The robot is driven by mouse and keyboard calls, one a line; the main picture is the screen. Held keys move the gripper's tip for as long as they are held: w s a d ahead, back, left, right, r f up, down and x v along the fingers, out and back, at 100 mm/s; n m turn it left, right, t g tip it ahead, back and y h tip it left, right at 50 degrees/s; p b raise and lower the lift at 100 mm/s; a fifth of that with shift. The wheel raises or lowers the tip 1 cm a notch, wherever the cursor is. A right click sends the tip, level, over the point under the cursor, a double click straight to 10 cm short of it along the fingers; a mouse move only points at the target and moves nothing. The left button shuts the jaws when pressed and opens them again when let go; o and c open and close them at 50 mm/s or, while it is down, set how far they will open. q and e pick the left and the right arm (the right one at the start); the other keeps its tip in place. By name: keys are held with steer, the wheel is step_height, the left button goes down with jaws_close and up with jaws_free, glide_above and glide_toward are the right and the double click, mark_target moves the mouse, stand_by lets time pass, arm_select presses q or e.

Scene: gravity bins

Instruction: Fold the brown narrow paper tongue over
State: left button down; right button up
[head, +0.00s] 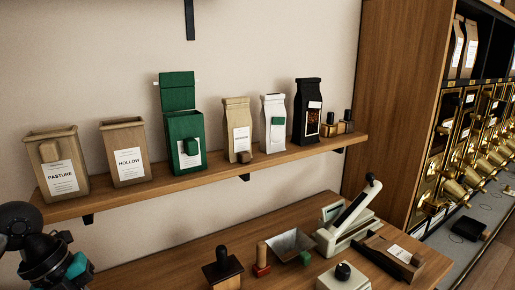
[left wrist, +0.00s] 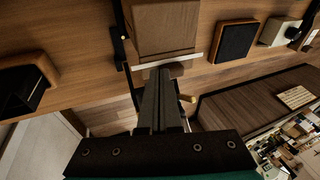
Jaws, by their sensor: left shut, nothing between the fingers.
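My left gripper (left wrist: 160,85) is shut and empty in the left wrist view, its fingertips just below a brown paper-like body (left wrist: 165,28) with a pale strip along its lower edge. Whether they touch it I cannot tell. In the head view, an open brown bag labelled PASTURE (head: 62,180) and an open brown bag labelled HOLLOW (head: 127,168) stand on the shelf. A narrower brown bag (head: 237,118) stands upright further right, its top closed. I cannot tell which part is the narrow tongue. My left arm shows at the lower left; my right gripper is not seen.
The wooden shelf (head: 210,172) also holds a green box (head: 184,135) with its lid raised, a white bag (head: 274,122) and a black bag (head: 307,108).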

arm_select(q)
steer(key=shift+s, duration=0.1)
stand_by(0.6)
steer(key=shift+s+d+f, duration=0.1)
steer(key=shift+s+d, duration=0.3)
steer(key=shift+s, duration=0.1)
steer(key=shift+f, duration=0.1)
steer(key=shift+s+d+f+b, duration=0.3)
steer(key=shift+s+f+b, duration=0.1)
steer(key=shift+s, duration=0.1)
steer(key=shift+r, duration=0.1)
steer(key=shift+s+d+f+b, duration=0.25)
steer(key=shift+s+f+b, duration=0.15)
steer(key=shift+f, duration=0.2)
